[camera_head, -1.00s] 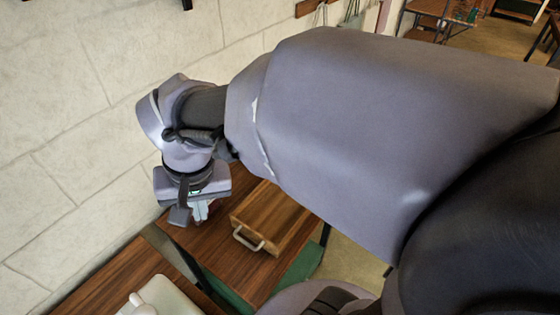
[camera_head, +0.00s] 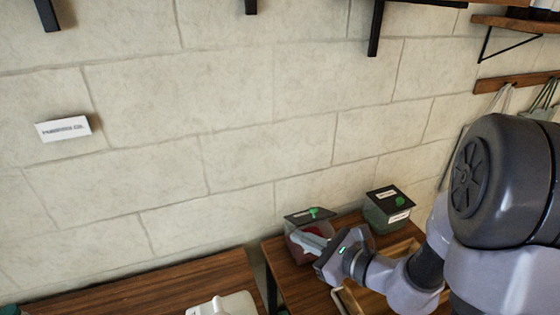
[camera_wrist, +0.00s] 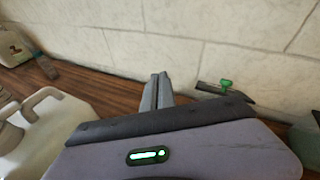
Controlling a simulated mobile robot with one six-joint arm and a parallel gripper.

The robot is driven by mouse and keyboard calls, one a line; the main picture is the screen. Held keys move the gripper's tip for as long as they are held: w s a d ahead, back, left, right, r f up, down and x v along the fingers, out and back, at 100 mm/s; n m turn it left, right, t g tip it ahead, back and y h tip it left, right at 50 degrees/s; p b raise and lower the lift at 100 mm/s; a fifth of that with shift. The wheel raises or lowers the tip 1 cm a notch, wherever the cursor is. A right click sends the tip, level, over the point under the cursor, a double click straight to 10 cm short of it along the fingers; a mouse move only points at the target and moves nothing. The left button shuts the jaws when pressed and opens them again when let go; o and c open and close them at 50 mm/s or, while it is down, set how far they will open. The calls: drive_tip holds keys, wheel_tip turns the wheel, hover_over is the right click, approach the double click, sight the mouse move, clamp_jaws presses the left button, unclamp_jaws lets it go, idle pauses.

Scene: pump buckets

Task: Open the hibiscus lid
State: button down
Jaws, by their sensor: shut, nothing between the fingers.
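A bin with red contents (camera_head: 298,252), probably the hibiscus one, stands on the wooden table against the wall. Its dark lid (camera_head: 304,215) has a green knob and a small label that I cannot read. I cannot tell whether the lid lies flat or is tilted. My gripper (camera_head: 296,238) is shut and empty, its fingers in front of this bin and below the lid, hiding part of the bin. In the wrist view the shut fingers (camera_wrist: 158,78) point toward the wall. The lid (camera_wrist: 222,92) shows edge-on to their right; whether they touch it is unclear.
A second bin (camera_head: 388,212) with a dark lid, green knob and labels stands to the right. A wooden tray (camera_head: 398,250) is partly hidden behind my arm. A white container (camera_head: 228,306) stands on the left table, which is otherwise mostly bare. The stone wall is close behind.

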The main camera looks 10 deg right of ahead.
drive_tip(key=w+d+f+m+t+h, duration=0.2)
drive_tip(key=d+f+m+h, duration=0.5)
drive_tip(key=d, duration=0.4)
drive_tip(key=w+a+f+y+b, duration=0.1)
drive_tip(key=w+f+b, duration=0.1)
drive_tip(key=w, duration=0.7)
drive_tip(key=shift+a+f, duration=0.3)
drive_tip(key=shift+f, duration=0.4)
drive_tip(key=shift+r, duration=0.1)
